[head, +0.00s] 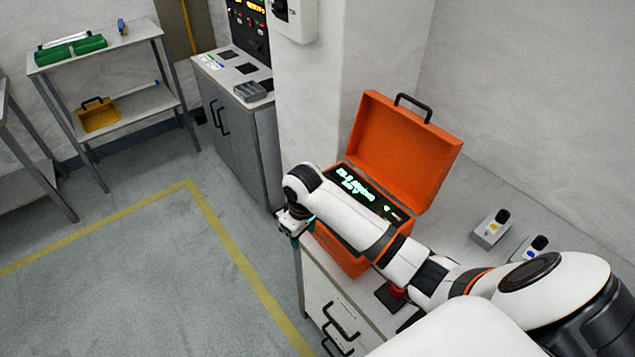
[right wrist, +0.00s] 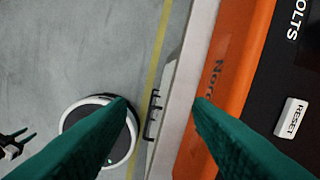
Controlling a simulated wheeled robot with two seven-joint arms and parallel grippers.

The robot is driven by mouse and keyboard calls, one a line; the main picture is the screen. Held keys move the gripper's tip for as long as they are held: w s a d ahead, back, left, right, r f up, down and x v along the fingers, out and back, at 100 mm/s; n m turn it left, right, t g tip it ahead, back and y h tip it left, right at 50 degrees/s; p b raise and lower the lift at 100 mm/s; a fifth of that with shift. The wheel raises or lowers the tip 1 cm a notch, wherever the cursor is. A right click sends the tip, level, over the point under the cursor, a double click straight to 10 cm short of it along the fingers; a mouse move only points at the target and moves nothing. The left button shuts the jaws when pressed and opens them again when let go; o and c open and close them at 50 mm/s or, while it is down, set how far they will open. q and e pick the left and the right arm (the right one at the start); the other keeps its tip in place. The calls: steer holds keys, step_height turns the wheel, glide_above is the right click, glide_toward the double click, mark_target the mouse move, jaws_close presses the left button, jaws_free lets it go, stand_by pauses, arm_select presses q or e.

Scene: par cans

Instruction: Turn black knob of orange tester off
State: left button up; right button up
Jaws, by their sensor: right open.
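The orange tester (head: 337,238) stands on a grey-topped cabinet with its orange lid (head: 405,145) raised. Its dark panel (head: 362,192) has lit green text. My right arm crosses in front and hides part of the panel. No black knob can be made out. My right gripper (head: 296,238) is at the tester's left front corner, open and empty. In the right wrist view its green fingers (right wrist: 160,103) are apart over the cabinet edge, beside the tester's orange rim (right wrist: 229,85). A white RESET button (right wrist: 291,117) is right of them. A dark forked end, perhaps my left gripper (right wrist: 25,137), shows at the left edge.
Two small boxes with black-topped levers (head: 491,229) (head: 529,249) stand on the countertop right of the tester. A red button (head: 397,292) is near its front edge. A wall pillar (head: 318,110) rises behind the tester's left side. The floor to the left is clear.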

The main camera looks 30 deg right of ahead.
steer(key=shift+m+g, duration=0.3)
steer(key=shift+m, duration=0.2)
steer(key=w+d+r, duration=0.2)
steer(key=w, duration=0.1)
steer(key=w+d+r, duration=0.3)
steer(key=shift+w+d, duration=0.1)
steer(key=shift+d, duration=0.05)
steer(key=w+d+r+m, duration=0.2)
steer(key=w+d+r, duration=0.3)
steer(key=d+r, duration=0.25)
steer(key=f, duration=0.7)
steer(key=f+p, duration=0.1)
steer(key=f, duration=0.3)
steer(key=shift+s+a+f, duration=0.15)
steer(key=shift+a+f, duration=0.15)
steer(key=shift+a, duration=0.05)
steer(key=c, duration=1)
steer(key=shift+n, duration=0.3)
